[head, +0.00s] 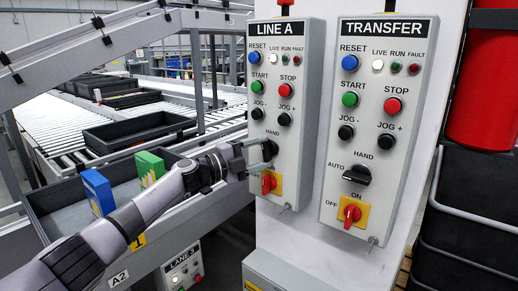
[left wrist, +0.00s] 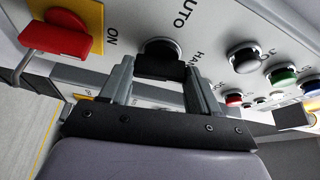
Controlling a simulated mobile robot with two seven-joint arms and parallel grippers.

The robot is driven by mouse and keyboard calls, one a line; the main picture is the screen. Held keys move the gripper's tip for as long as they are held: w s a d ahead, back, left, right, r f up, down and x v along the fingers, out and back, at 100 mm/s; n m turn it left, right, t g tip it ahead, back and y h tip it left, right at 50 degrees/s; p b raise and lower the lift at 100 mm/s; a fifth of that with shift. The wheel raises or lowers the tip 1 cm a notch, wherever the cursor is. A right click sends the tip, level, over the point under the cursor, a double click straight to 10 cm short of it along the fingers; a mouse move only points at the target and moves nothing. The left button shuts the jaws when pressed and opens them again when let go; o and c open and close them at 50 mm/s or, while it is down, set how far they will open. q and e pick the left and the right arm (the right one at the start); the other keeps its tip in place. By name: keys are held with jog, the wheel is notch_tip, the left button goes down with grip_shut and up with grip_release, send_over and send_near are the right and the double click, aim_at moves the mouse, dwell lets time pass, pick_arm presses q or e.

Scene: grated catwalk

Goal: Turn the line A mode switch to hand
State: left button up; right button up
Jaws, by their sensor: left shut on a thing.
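The LINE A panel (head: 286,60) is a pale box with buttons, lamps and a black mode switch low down, under the word HAND. Which mark the knob points to is hard to tell. My right gripper is not in view.
Just below the switch is a red rotary handle (head: 268,183) on a yellow plate, close to the gripper; JOG buttons (head: 257,114) are above. The TRANSFER panel (head: 377,100) with a similar switch (head: 357,175) stands to the right. A bin with boxes (head: 98,190) lies behind my left arm.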

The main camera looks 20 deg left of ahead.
pick_arm(q)
jog(key=shift+m+g+y+p, duration=0.3)
jog(key=shift+m+p, duration=0.25)
jog(key=shift+m, duration=0.45)
jog(key=o, duration=1.1)
jog(key=shift+c, duration=0.2)
jog(key=shift+a, duration=0.15)
jog(key=v, duration=0.7)
